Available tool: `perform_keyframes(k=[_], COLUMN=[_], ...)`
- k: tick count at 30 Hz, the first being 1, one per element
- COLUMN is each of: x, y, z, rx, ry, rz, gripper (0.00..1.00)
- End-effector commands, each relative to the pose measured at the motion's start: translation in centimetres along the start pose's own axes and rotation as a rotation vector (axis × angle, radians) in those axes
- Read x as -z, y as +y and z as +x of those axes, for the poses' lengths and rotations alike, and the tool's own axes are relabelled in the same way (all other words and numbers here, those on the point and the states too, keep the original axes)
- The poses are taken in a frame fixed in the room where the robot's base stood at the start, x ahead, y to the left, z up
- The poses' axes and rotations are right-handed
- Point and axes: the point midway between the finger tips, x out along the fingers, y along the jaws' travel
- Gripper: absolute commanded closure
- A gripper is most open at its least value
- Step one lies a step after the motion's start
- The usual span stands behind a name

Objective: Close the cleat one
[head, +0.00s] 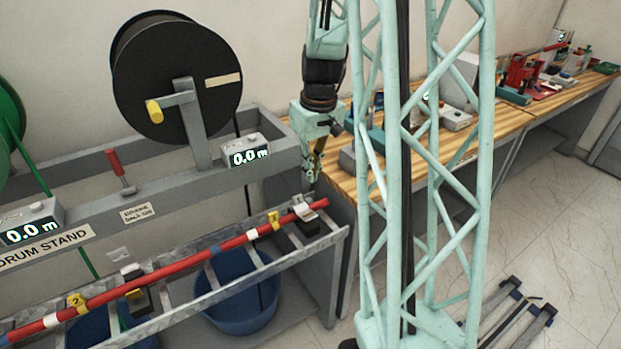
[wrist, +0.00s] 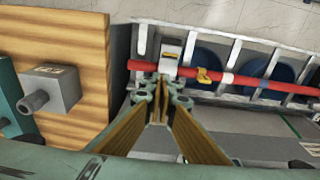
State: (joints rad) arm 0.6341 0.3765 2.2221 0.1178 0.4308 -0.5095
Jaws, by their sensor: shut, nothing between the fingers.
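A red cable (head: 180,268) lies along a grey ladder-like rack. At its right end a cleat with a pale top piece (head: 313,205) and a dark base sits around the cable; a yellow tag (head: 273,220) is beside it. In the wrist view this cleat (wrist: 169,52) is just beyond my fingertips; I cannot tell whether it is latched. A second cleat (head: 138,290) is further left, near a yellow tag marked 2 (head: 76,302). My gripper (head: 317,168) is shut and empty above the right cleat. Its fingertips (wrist: 160,94) point toward it, and contact cannot be told.
A drum stand with a black drum (head: 170,75) and a 0.0 m display (head: 248,155) stands behind the rack. A wooden bench (head: 352,185) with a grey block (wrist: 52,88) is beside my gripper. Blue tubs (head: 240,300) sit below the rack.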

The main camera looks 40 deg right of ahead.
Motion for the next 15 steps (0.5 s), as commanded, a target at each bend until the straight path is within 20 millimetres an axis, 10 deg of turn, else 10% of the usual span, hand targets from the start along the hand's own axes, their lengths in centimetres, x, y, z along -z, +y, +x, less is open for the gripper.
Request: perform_keyframes(k=[15], x=[-0.1], y=[-0.01], z=[-1.2], rx=[0.0], ry=[0.0], rz=[0.0], gripper=[1.0])
